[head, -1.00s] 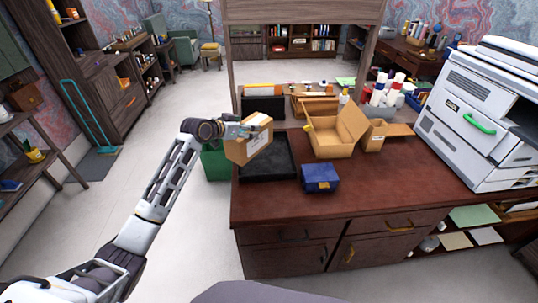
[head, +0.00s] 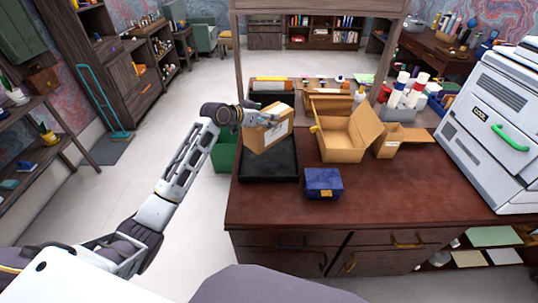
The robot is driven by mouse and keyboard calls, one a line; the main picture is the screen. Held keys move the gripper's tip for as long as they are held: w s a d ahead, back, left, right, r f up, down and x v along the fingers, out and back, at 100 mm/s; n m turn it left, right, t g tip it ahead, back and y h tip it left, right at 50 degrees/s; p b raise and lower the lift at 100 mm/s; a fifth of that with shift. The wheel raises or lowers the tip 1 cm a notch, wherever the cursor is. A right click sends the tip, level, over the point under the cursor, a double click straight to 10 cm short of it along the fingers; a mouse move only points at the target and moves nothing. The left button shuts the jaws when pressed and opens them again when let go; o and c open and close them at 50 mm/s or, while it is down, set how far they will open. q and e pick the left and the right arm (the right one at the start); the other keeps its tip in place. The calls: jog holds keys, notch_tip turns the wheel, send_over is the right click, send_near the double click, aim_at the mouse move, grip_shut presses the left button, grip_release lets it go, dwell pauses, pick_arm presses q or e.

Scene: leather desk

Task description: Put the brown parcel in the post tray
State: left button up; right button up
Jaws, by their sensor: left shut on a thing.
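The brown parcel (head: 267,135) is a cardboard box with a white label, tilted in the air. My left gripper (head: 248,118) is shut on its upper left side. The parcel is over the back part of the black post tray (head: 268,172), which lies at the left end of the desk. The parcel hides the tray's back edge, and I cannot tell whether its lower edge touches the tray. The visible part of the tray is empty. My right gripper is not in view.
A blue box (head: 323,182) sits just right of the tray. An open cardboard box (head: 343,140) and a smaller carton (head: 387,140) stand behind it. The desk's front middle (head: 400,195) is clear.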

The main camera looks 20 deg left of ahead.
aim_at(250, 137)
pick_arm(q)
jog(key=shift+f, duration=0.45)
notch_tip(250, 137, down, 4)
jog(key=shift+f, duration=2.5)
jog(key=o, duration=1.7)
jog(key=shift+f, duration=0.15)
jog(key=shift+s+a+r, duration=0.15)
jog(key=shift+s+r, duration=0.05)
jog(key=shift+s, duration=0.05)
jog(key=v, duration=0.9)
jog(key=shift+s+a, duration=0.1)
jog(key=shift+s, duration=0.05)
jog(key=shift+v, duration=1.1)
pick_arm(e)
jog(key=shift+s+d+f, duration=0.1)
